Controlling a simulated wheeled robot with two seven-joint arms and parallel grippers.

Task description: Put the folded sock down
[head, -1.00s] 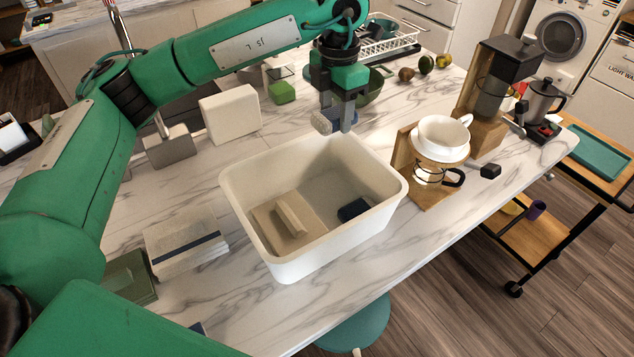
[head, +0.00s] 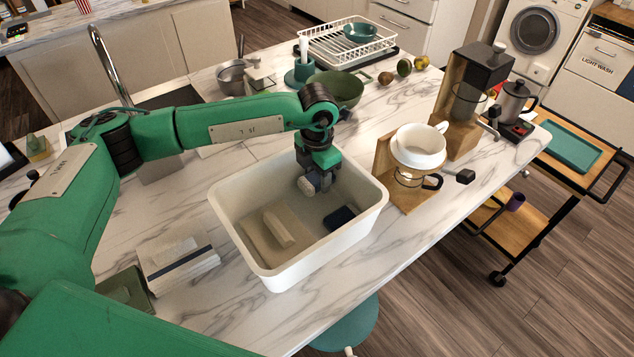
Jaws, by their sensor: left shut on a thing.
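The folded sock (head: 307,188) is a small, light grey bundle in my left gripper (head: 318,183). The gripper is shut on it and points down inside the far part of the white bin (head: 322,257). The sock is below the level of the far rim; I cannot tell whether it touches the bin floor. In the bin lie a beige folded cloth (head: 256,243) with a smaller beige bundle (head: 279,229) on it at the left, and a dark blue folded piece (head: 339,218) at the right. The fingers hide part of the sock. My right gripper is not in view.
A wooden stand with a white dripper (head: 419,147) stands right of the bin. A stack of folded cloths (head: 178,258) lies to its left. A green bowl (head: 338,88) and a dish rack (head: 347,42) are behind.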

